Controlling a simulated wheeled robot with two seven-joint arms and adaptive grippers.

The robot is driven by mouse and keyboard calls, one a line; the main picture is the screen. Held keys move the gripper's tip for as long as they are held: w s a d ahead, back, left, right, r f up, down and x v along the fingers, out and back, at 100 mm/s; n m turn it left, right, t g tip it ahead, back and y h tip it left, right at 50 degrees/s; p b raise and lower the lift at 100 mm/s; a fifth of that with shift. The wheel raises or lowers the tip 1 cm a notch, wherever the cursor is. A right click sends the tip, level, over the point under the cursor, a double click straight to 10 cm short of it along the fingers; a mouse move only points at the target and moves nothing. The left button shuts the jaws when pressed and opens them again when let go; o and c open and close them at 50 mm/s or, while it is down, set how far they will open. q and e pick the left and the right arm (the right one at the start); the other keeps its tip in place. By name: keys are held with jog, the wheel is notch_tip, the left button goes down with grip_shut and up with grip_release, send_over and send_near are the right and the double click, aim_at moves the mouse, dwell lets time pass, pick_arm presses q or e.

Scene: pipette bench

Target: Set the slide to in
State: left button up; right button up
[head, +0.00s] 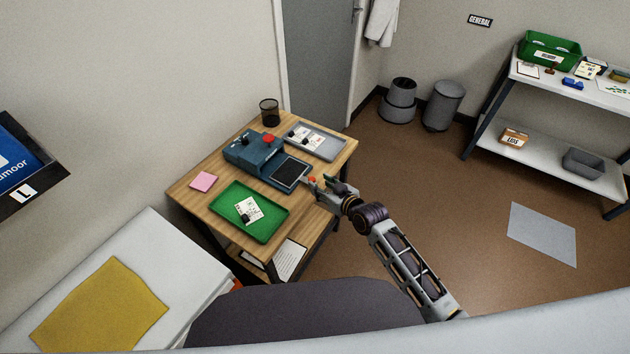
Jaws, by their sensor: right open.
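A blue-grey device (252,152) stands on the wooden table, with a red part and a black knob on top. Its slide (290,172), a flat piece with a dark top, sticks out of the device toward the lower right. My right gripper (318,183) is open just to the right of the slide's outer end, over the table's right edge. A small red spot shows between the fingers and the slide; I cannot tell what it belongs to. I cannot tell whether the fingers touch the slide. My left gripper is not in view.
A green tray (273,231) with cards lies in front of the device. A grey tray (329,153) with cards lies behind it. A pink note (203,181) and a dark mesh cup (269,111) are also on the table.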

aim_at(313, 180)
jog(key=shift+x, duration=2.35)
jog(key=shift+r, duration=0.1)
jog(key=shift+c, duration=0.2)
grip_shut()
